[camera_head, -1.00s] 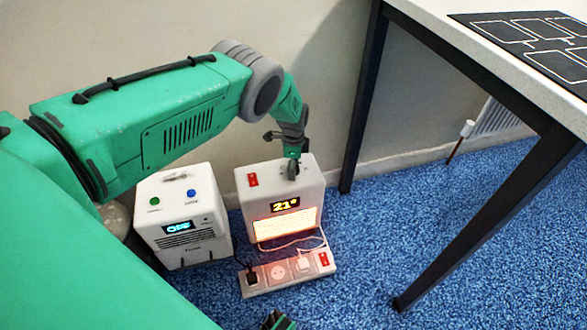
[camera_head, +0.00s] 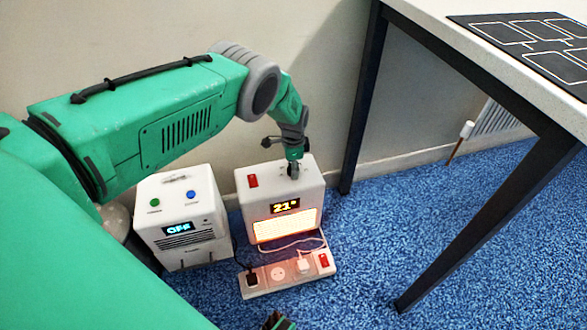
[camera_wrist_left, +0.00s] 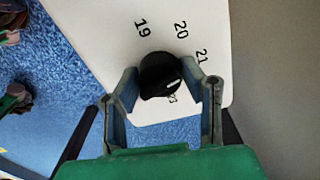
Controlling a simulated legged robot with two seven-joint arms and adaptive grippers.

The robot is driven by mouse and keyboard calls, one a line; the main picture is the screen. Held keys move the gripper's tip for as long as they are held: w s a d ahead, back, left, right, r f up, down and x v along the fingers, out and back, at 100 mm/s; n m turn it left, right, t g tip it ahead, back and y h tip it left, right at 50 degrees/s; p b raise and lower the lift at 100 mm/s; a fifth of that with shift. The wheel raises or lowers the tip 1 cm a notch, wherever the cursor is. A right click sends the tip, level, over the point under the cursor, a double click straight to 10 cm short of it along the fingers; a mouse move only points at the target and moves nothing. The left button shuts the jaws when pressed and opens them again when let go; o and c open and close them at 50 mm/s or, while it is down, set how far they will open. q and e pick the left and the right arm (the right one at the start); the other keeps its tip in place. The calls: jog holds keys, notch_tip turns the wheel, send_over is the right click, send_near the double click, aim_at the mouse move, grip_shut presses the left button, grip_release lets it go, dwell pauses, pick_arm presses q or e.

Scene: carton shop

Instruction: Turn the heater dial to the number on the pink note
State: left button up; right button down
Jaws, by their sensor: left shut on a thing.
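The heater (camera_head: 245,204) is a white box on the floor with a glowing front and a display reading 21°. My left gripper (camera_head: 293,170) reaches down onto its top. In the left wrist view, the fingers of my left gripper (camera_wrist_left: 166,88) are shut on the black dial (camera_wrist_left: 158,72), one on each side. The heater top (camera_wrist_left: 105,35) there shows 19, 20 and 21 around the dial; another number is partly hidden below it. The dial has a short white mark.
A white device (camera_head: 185,250) reading OFF stands left of the heater. A power strip (camera_head: 287,274) with plugs and a red switch lies in front. A table (camera_head: 440,25) with dark legs stands at the right. Blue carpet is clear between the strip and the table leg.

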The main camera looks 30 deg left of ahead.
pick_arm(q)
jog(key=n, duration=0.5)
jog(key=shift+w+r+n, duration=0.1)
jog(key=shift+w+n, duration=0.05)
jog(key=shift+n, duration=0.15)
jog(key=shift+a, duration=0.1)
dwell(0.3)
jog(key=o, duration=1.1)
jog(key=shift+o, duration=0.2)
notch_tip(320, 180, up, 12)
jog(key=shift+f, duration=0.2)
